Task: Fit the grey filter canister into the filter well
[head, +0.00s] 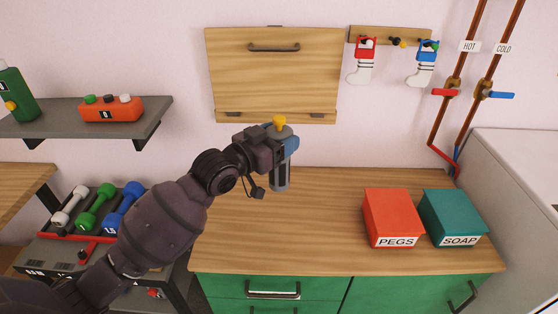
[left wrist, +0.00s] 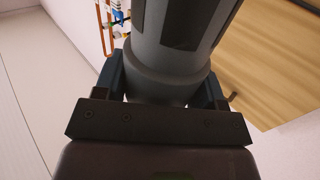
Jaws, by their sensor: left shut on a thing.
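The grey filter canister (head: 281,180) has a yellow knob on top and hangs roughly upright over the back of the wooden counter. My left gripper (head: 284,146) is shut on it near its upper end. I cannot tell whether the canister's lower end touches the counter. In the left wrist view the grey canister (left wrist: 172,55) with dark panels stands between the two blue fingers of my gripper (left wrist: 168,88). I do not see the filter well in either view. My right gripper is not in view.
A red PEGS box (head: 392,214) and a teal SOAP box (head: 452,214) stand on the right of the wooden counter (head: 320,240). A closed wooden flap (head: 275,80) is on the wall behind. Dumbbells (head: 97,208) sit at left. The counter's middle is clear.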

